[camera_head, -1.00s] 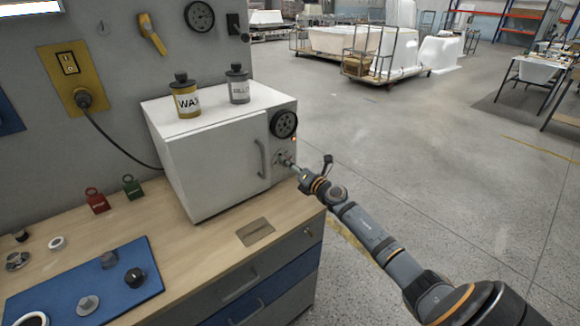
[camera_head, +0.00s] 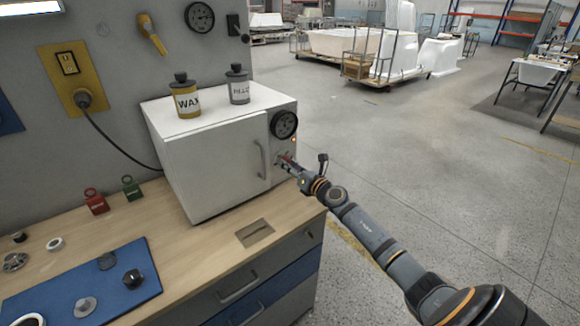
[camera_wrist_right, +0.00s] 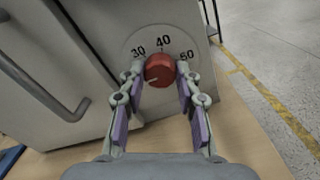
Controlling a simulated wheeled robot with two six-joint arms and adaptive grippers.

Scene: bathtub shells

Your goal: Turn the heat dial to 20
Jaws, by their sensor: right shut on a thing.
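The heat dial is a red round knob (camera_wrist_right: 160,68) on the front of a white oven-like cabinet (camera_head: 215,165). Around its upper side the plate shows 30, 40 and a further number that looks like 50 or 60. A pale mark on the knob seems to point to the lower left. My right gripper (camera_head: 286,162) is shut on the knob, with one finger on each side in the right wrist view. In the head view the gripper hides most of the dial. My left gripper is in neither view.
A black round gauge (camera_head: 284,124) sits above the dial, with a small orange light below it. The cabinet's handle (camera_head: 262,160) is left of the dial. A wax can (camera_head: 187,101) and a grey can (camera_head: 239,90) stand on top. Open floor lies to the right.

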